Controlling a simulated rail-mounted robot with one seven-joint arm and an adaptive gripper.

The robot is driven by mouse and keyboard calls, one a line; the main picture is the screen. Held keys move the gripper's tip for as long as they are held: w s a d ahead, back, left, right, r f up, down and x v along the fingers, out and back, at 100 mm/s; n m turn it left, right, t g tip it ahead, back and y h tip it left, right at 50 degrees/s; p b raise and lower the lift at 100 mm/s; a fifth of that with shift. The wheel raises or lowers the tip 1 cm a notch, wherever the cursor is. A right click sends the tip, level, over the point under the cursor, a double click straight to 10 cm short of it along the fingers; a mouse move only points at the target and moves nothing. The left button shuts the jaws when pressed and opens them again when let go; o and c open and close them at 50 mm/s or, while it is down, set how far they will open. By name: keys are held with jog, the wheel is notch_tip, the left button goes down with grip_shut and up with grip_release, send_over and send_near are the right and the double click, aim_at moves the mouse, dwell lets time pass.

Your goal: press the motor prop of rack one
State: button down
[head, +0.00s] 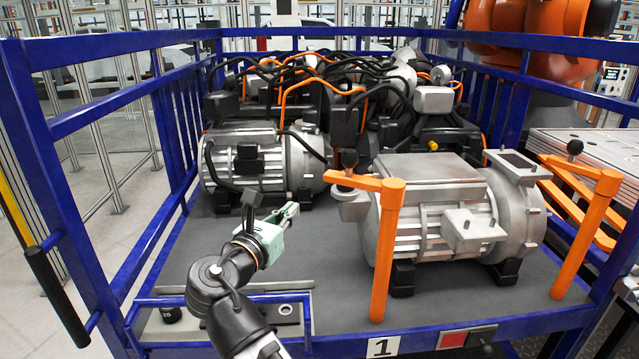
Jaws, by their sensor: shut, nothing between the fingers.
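The blue rack (120,100) carries a plate marked "1" (380,347) on its front edge. An upright orange post (386,255) with an arm reaching left to a dark round knob (349,158) stands before the right silver motor (440,225). A second orange post (586,235) with a dark knob (575,147) stands at the motor's right. I cannot tell for certain which is the motor prop. My gripper (292,211) is shut and empty above the grey deck, left of the first post and apart from it. Its fingertips point right.
Another silver motor (255,160) sits behind my gripper on the left. Dark units with orange and black cables (330,85) fill the back. Blue rails bound the rack. A red panel (467,338) is on the front edge. The grey deck (320,265) between gripper and first post is clear.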

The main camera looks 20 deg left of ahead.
aim_at(324, 179)
jog(key=shift+w, duration=0.15)
jog(key=w+p, duration=0.1)
jog(key=w, duration=0.3)
jog(key=w+d+p, duration=0.1)
jog(key=w, duration=0.3)
jog(key=w+p, duration=0.1)
jog(key=w, duration=0.3)
jog(key=shift+w+d, duration=0.2)
jog(key=shift+w, duration=0.05)
jog(key=shift+w+d, duration=0.1)
jog(key=shift+w, duration=0.45)
jog(key=shift+w, duration=0.1)
